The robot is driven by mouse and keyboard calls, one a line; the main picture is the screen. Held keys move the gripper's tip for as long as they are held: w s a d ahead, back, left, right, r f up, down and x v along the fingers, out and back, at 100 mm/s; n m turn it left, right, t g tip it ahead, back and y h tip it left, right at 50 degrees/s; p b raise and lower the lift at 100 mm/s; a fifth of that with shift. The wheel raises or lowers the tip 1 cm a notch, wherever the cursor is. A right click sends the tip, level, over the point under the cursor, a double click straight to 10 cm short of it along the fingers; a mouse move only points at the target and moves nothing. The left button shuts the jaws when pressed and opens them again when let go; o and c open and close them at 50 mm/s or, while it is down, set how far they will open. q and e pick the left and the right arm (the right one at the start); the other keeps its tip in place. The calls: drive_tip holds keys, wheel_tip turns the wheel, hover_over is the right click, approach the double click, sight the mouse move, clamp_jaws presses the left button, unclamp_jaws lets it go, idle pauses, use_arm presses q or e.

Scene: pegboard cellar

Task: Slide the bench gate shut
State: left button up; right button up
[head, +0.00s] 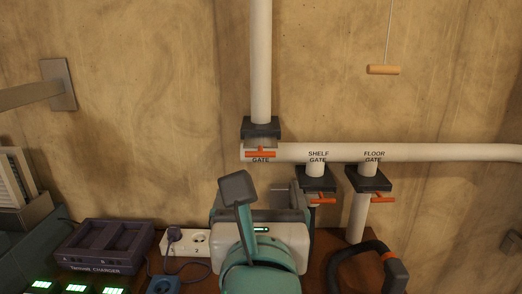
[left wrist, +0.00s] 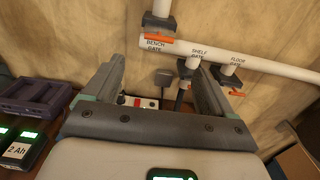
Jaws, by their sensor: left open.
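The bench gate is a dark block (head: 262,128) on the white vertical pipe, with an orange handle (head: 261,154) in front of the horizontal pipe. A strip of grey plate shows between block and handle. In the left wrist view the orange handle (left wrist: 158,38) sits just above the words BENCH GATE. My left gripper (head: 260,188) is below the handle in the head view, open and apart from it. In the left wrist view its two fingers (left wrist: 155,65) are spread, with the handle beyond them. My right gripper is not in view.
The shelf gate (head: 316,179) and floor gate (head: 369,180), with orange handles, hang close by on the right. A wooden pull (head: 383,70) hangs on a cord. Below are a charger (head: 103,247), a socket strip (head: 185,243) and a black hooped handle (head: 365,262).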

sight(260, 155)
use_arm(q)
drive_tip(key=w+p, duration=0.2)
drive_tip(key=w, duration=1)
drive_tip(key=shift+w+a+p, duration=0.1)
drive_tip(key=shift+w+p, duration=0.3)
drive_tip(key=shift+w, duration=0.5)
drive_tip(key=shift+f, duration=0.1)
